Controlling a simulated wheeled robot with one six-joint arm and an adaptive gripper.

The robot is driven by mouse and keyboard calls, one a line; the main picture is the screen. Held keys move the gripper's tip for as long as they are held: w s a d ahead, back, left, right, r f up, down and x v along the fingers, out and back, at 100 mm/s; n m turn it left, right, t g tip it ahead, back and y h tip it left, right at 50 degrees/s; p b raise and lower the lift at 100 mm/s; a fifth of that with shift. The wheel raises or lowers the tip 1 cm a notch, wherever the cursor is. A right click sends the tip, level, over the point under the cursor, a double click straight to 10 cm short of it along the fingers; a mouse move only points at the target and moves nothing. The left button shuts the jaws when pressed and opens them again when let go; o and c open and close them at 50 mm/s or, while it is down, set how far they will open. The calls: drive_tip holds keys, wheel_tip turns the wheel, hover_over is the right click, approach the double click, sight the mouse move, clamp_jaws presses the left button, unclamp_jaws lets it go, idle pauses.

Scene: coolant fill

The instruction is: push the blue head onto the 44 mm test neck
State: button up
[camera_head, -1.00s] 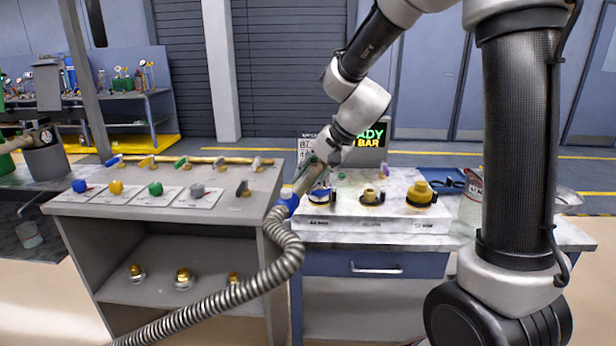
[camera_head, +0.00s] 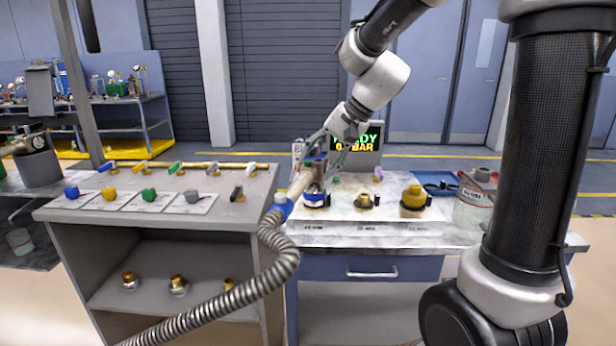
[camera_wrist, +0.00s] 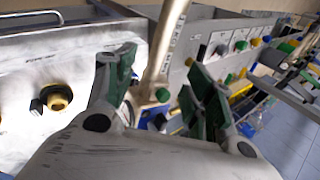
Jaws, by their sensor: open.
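The blue head (camera_head: 315,200) shows as a blue and white ring at the left seat of the pale test block (camera_head: 390,214), the position of the 44 mm test neck. The neck itself is hidden, so I cannot tell how fully the head sits. A cream tube (camera_head: 298,187) slants from the head area to the blue hose end (camera_head: 281,203). My gripper (camera_head: 322,166) is open just above the head. In the wrist view, my gripper (camera_wrist: 155,88) has its green pads spread, with the cream tube (camera_wrist: 166,45) visible between them. Blue parts beyond are partly hidden.
The ribbed hose (camera_head: 270,282) hangs in front of the grey shelf unit (camera_head: 150,216). A display (camera_head: 357,147) stands behind; a container (camera_head: 474,198) stands right.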

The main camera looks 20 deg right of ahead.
drive_tip(key=v, duration=0.4)
idle(0.4)
drive_tip(key=s+d+f+n+h, duration=0.1)
drive_tip(key=s+d+n+h, duration=0.2)
drive_tip(key=s+d, duration=0.3)
drive_tip(key=s+d+f+n+h, duration=0.1)
drive_tip(key=s+d, duration=0.5)
drive_tip(key=s, duration=1.1)
drive_tip(key=n+h, duration=0.1)
drive_tip(key=n, duration=0.1)
drive_tip(key=shift+n+t+h, duration=0.3)
drive_tip(key=shift+h, duration=0.1)
drive_tip(key=shift+s+d, duration=0.1)
drive_tip(key=shift+s, duration=0.05)
